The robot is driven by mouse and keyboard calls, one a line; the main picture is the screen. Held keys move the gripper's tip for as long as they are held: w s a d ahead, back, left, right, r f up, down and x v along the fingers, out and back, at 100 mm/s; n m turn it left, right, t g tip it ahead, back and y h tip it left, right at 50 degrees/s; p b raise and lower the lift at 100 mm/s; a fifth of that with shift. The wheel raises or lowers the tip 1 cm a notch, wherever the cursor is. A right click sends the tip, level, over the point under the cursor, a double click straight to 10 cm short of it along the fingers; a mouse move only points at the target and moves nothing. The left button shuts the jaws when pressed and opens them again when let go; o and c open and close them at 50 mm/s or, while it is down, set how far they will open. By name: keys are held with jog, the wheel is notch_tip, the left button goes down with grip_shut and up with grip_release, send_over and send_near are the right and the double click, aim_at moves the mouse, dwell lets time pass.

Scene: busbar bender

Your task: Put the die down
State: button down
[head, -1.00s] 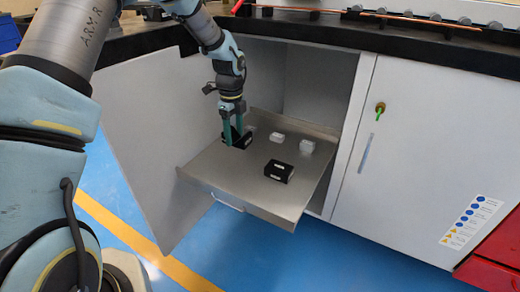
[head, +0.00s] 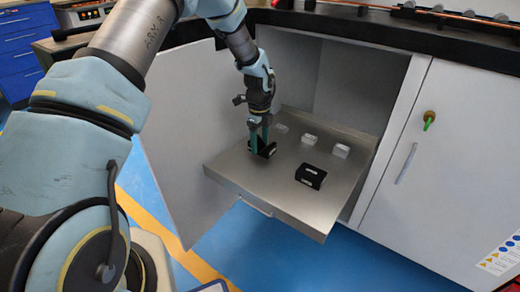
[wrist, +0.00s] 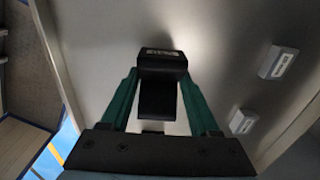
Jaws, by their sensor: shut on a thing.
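A black die (head: 268,150) with a pale label is between the green fingers of my gripper (head: 260,143), over the left part of the pull-out metal tray (head: 235,171). In the wrist view the die (wrist: 162,63) sits between the fingertips of my gripper (wrist: 161,76), which are shut on it. The die is low over the tray; whether it touches the surface I cannot tell. The fingers hide part of the die in the head view.
Another black die (head: 311,176) lies on the tray to the right. Several small pale blocks, including one at the right (head: 341,151), stand in a row farther back. An open cabinet door (head: 185,145) stands left of the tray. The tray's front middle is bare.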

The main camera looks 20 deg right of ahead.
aim_at(259, 146)
jog(key=shift+f, duration=1.25)
jog(key=shift+f, duration=0.2)
jog(key=shift+c, duration=0.6)
grip_release()
notch_tip(259, 146, up, 12)
jog(key=shift+r, duration=0.15)
